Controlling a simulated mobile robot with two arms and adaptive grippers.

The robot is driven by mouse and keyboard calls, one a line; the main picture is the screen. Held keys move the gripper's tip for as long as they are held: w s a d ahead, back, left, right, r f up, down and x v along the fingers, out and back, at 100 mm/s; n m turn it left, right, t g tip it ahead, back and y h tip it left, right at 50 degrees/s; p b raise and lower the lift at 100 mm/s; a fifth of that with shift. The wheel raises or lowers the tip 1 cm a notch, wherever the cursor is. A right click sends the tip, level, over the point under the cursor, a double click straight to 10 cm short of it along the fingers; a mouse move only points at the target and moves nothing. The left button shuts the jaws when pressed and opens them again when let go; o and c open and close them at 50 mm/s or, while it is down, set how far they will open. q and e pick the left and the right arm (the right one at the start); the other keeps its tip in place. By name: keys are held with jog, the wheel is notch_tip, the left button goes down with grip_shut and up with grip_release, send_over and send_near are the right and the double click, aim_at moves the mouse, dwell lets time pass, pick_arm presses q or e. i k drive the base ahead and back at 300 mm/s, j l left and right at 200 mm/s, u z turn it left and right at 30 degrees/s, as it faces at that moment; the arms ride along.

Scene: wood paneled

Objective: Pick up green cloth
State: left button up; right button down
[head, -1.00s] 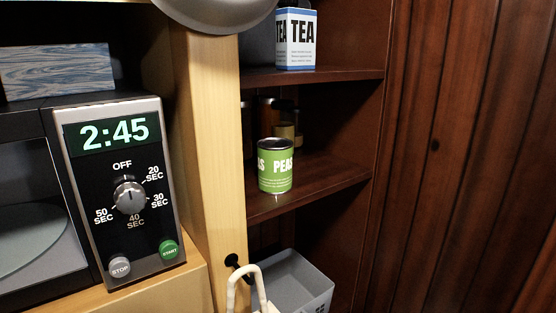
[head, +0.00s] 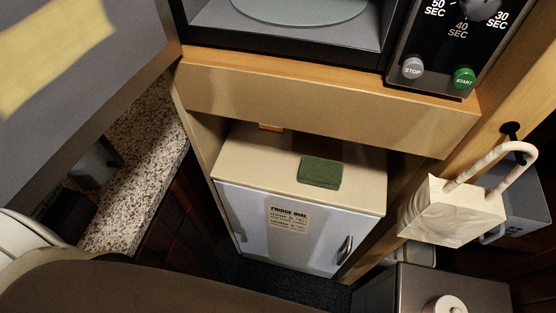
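The green cloth (head: 321,173) lies folded and flat on top of a small white fridge (head: 262,165), toward the right of its top. The fridge stands in a nook below the microwave shelf. Nothing covers the cloth in the head view. Neither of my grippers shows in the head view.
A wooden shelf (head: 320,107) with the microwave (head: 300,38) overhangs the fridge top. A cream bag (head: 452,210) hangs from a black hook on the right post. A dark grey box (head: 432,290) stands low at right. A speckled counter (head: 140,150) is at left.

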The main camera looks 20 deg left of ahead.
aim_at(314, 171)
jog(key=u, duration=1.1)
jog(key=z, duration=1)
jog(key=k+u, duration=0.25)
jog(key=k+l+u, duration=0.1)
jog(key=u, duration=0.2)
jog(key=k, duration=0.05)
